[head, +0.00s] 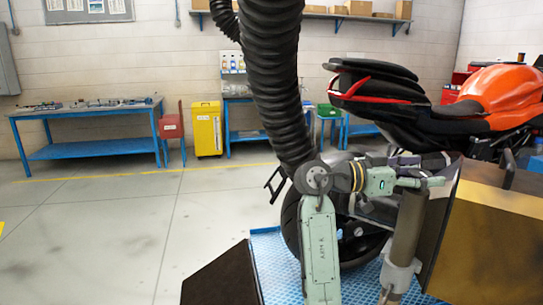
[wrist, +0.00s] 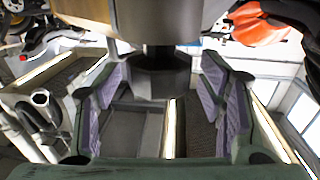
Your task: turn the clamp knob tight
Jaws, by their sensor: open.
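A dark round part on a short shaft, which looks like the clamp knob (wrist: 160,78), shows at the centre of the wrist view. My gripper (wrist: 165,92) is open, with one purple-padded finger on each side of this part. There are visible gaps on both sides, and I see no contact. In the head view my gripper (head: 408,160) is beside the motorcycle's tail, over the rear wheel area. The knob cannot be made out in the head view, where my arm and the clutter around it hide it.
The motorcycle (head: 495,95) with its orange tank stands close at the right. Its rear wheel (head: 292,228) is behind my arm, near a blue grated platform (head: 268,262). A blue workbench (head: 95,148) and a yellow cabinet (head: 207,128) stand at the back. The left floor is clear.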

